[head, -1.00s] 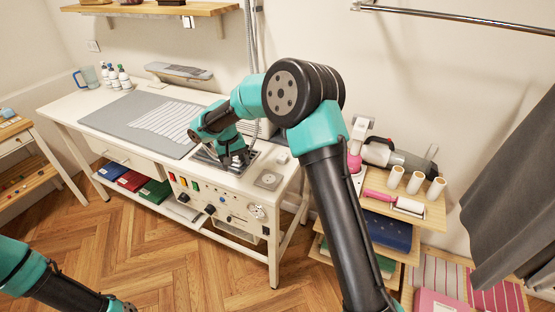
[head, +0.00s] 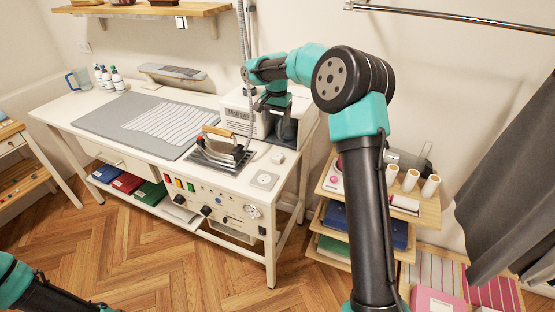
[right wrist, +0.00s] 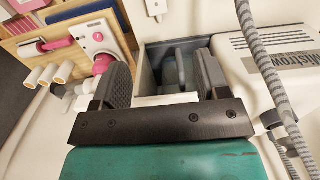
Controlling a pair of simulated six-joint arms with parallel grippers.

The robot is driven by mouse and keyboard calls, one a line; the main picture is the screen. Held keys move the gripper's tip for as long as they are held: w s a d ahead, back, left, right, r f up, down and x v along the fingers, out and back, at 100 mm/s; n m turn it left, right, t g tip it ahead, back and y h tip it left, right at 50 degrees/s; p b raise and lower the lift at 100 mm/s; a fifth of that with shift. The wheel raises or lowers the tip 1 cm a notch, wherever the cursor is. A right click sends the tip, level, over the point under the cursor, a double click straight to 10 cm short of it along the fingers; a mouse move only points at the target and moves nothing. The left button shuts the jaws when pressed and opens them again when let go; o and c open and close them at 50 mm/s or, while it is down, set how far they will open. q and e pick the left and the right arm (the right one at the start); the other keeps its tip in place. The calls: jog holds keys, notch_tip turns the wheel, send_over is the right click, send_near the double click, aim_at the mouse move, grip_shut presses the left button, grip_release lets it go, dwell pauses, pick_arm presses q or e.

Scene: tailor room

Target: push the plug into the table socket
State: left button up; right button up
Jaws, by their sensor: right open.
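The table socket (head: 264,180) is a square plate with a round grey face, set in the white tabletop near its right front corner. A small white block, perhaps the plug (head: 278,157), lies on the tabletop just behind it. My right gripper (head: 272,103) is open, above the white steam unit (head: 236,112) and apart from the socket. In the right wrist view, the two dark fingers of the gripper (right wrist: 160,80) are spread, with the unit's grey open compartment (right wrist: 150,58) beyond them. The left arm shows at the lower left; its gripper is out of frame.
An iron (head: 222,148) with a wooden handle rests on a stand left of the socket. A ribbed grey hose (right wrist: 262,60) rises beside the steam unit. A shelf cart (head: 345,200) with thread spools stands right of the table. The grey mat (head: 105,120) carries striped cloth.

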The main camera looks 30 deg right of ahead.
send_over(277, 156)
notch_tip(277, 156, down, 12)
jog(key=shift+w+r, duration=0.1)
jog(key=shift+w, duration=0.05)
dwell(0.3)
jog(key=shift+s+f, duration=0.15)
jog(key=shift+f, duration=1.2)
jog(key=shift+s+f, duration=0.15)
jog(key=shift+f, duration=1.15)
jog(key=c, duration=1)
jog(key=shift+o, duration=0.2)
jog(key=shift+r, duration=0.1)
